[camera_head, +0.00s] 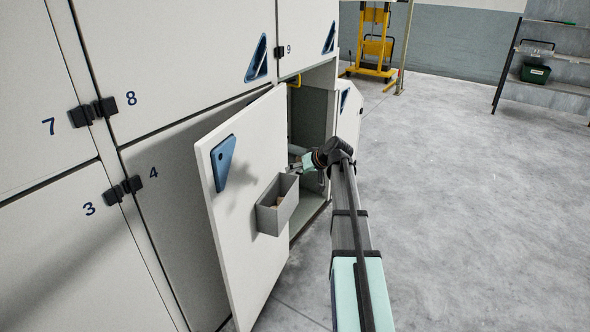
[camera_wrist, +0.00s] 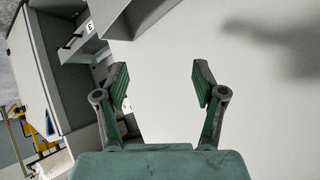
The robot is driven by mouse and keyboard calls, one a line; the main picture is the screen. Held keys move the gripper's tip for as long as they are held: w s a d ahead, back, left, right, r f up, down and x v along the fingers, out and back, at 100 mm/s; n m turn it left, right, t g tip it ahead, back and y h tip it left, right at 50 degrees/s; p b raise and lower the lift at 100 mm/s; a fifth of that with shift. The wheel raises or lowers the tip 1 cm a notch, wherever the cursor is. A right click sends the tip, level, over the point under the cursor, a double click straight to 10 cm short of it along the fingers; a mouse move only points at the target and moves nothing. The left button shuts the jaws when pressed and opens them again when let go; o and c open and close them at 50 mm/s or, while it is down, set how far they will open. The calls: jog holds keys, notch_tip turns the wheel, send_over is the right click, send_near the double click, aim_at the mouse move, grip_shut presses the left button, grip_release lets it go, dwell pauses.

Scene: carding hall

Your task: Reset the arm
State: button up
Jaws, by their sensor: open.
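My gripper (camera_wrist: 160,88) is open in the wrist view, with its two green-padded fingers apart and nothing between them. Behind them is the pale inner or outer face of the open cabinet door (camera_wrist: 190,40). In the head view my gripper (camera_head: 292,168) is at the end of my outstretched arm, beside the upper right edge of the open door (camera_head: 238,235) and just above a small grey bin (camera_head: 264,219) fixed to that door. The fingertips are small there. I cannot tell whether they touch the door.
The open compartment (camera_head: 312,108) lies behind the door, and another door (camera_head: 349,112) stands ajar beyond it. Closed numbered doors (camera_head: 60,90) fill the left. A yellow lift (camera_head: 375,45) and a shelf (camera_head: 555,55) with a green box (camera_head: 535,73) stand at the back. The right floor is clear.

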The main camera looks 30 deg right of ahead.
jog(key=s+a+f+m+g+h+p, duration=0.1)
jog(key=s+a+f+g, duration=0.3)
jog(key=s+f, duration=0.6)
jog(key=s+a+f+m+g+p, duration=0.1)
jog(key=s+a+f+g, duration=0.1)
jog(key=s+a+f, duration=0.8)
jog(key=s+a+f+m+g+h+p, duration=0.1)
jog(key=s+a+f+g, duration=0.15)
jog(key=s+f, duration=0.75)
jog(key=s+a+f+n+g+p, duration=0.1)
jog(key=s+a+f+g, duration=0.1)
jog(key=s, duration=0.8)
jog(key=s+a+f+n+g+h+p, duration=0.1)
jog(key=s+a+f+g, duration=0.2)
jog(key=s, duration=0.7)
jog(key=s+a+f+n+g+p, duration=0.1)
jog(key=s+a+f+g+p, duration=0.1)
jog(key=s+a+f, duration=0.4)
jog(key=s+f, duration=0.1)
jog(key=s, duration=0.3)
jog(key=shift+s+n+h, duration=0.3)
jog(key=shift+s+n, duration=0.1)
